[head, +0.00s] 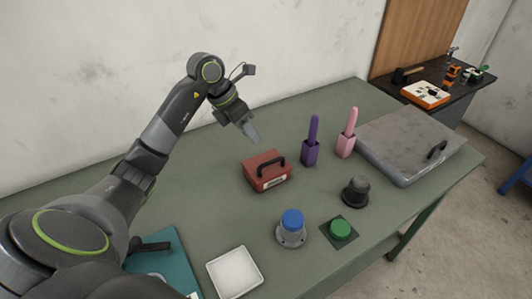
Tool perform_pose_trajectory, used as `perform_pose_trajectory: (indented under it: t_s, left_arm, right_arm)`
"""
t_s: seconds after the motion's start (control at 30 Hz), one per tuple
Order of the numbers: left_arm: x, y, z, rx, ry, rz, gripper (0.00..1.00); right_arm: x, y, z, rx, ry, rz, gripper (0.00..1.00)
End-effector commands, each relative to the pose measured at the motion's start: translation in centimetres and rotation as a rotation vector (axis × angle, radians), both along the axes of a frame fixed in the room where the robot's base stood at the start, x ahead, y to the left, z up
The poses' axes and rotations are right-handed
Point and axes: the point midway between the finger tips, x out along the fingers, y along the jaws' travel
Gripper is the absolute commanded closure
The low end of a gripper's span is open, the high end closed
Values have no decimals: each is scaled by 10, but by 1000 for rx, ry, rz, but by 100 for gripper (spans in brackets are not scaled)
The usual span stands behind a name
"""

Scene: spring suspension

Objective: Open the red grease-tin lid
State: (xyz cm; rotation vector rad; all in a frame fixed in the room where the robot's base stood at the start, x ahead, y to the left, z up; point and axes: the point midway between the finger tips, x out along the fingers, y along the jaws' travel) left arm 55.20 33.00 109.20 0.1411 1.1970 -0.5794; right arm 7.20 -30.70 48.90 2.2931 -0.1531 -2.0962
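The red grease tin (262,181) stands near the middle of the green table, with a black handle (269,162) on it and a pale label on its front. Its lid (256,160) looks closed. My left gripper (254,138) hangs above and behind the tin, pointing down, and appears apart from it. Its fingers look close together, but at this size I cannot tell whether they are open or shut. It seems to hold nothing. My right gripper is not in view.
Purple (311,147) and pink (347,138) holders stand right of the tin. A large grey case (400,140) lies farther right. A blue-topped knob (292,222), green button (340,229), black knob (355,191), white tray (234,272) and teal item (172,262) lie nearer the front.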

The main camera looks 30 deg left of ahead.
Motion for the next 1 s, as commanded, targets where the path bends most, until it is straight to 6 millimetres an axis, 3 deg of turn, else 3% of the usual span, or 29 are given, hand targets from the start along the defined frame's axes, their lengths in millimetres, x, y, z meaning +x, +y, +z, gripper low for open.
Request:
perform_pose_trajectory:
  t_s: [0.3,0.5,0.97,1.0]
  left_arm:
    - [16,-25,-59,-4,4,1,66]
    - [23,-34,-87,-2,2,1,66]
    - [26,-38,-99,1,-1,-1,66]
    - [26,-38,-99,1,-1,-1,71]
  right_arm:
    - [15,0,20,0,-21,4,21]
    - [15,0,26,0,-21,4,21]
    - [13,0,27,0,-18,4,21]
    - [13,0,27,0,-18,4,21]
